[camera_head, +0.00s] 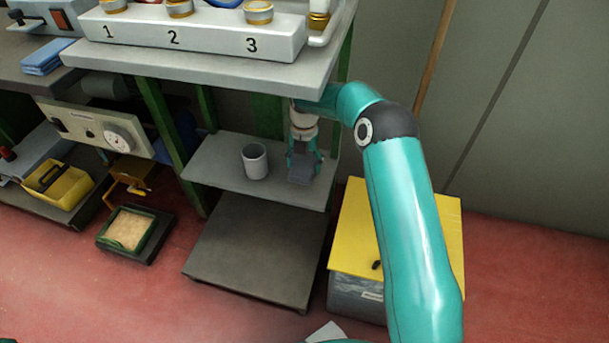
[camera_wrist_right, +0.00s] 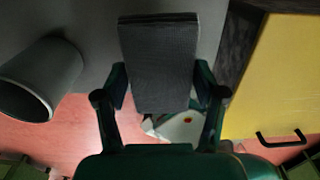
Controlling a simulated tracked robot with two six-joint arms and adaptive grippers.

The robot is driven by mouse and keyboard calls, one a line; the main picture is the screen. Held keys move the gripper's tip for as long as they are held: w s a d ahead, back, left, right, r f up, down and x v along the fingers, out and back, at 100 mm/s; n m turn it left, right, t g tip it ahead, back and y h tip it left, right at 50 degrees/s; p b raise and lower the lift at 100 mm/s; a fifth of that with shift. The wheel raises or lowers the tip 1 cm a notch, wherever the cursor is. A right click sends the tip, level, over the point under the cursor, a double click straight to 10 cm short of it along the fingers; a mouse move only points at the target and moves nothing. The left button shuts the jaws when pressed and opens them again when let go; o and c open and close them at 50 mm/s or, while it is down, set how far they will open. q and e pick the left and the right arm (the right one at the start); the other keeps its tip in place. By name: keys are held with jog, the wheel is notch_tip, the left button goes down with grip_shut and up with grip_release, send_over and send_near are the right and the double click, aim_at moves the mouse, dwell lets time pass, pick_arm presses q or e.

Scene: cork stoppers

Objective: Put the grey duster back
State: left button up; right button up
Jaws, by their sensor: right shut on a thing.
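The grey duster (camera_head: 301,172) is a dark grey folded cloth block at the right end of the middle shelf (camera_head: 222,165). My right gripper (camera_head: 304,160) reaches down to it from above. In the right wrist view the duster (camera_wrist_right: 159,65) sits between the two fingers of the gripper (camera_wrist_right: 160,95), which is shut on it. The duster is at or just above the shelf surface; I cannot tell whether it touches. My left gripper does not show.
A grey-white cup (camera_head: 255,161) stands on the same shelf, left of the duster. A box with a yellow lid (camera_head: 350,235) stands on the floor to the right. The numbered white rack (camera_head: 200,32) is on the bench top above. The lower shelf (camera_head: 255,250) is bare.

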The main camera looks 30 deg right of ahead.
aim_at(305, 173)
notch_tip(305, 173, down, 5)
jog(key=shift+r+b, duration=0.1)
jog(key=shift+b, duration=0.7)
jog(key=shift+s, duration=0.1)
jog(key=o, duration=1.1)
notch_tip(305, 173, up, 7)
jog(key=p, duration=0.2)
jog(key=shift+p, duration=0.3)
jog(key=shift+r, duration=0.3)
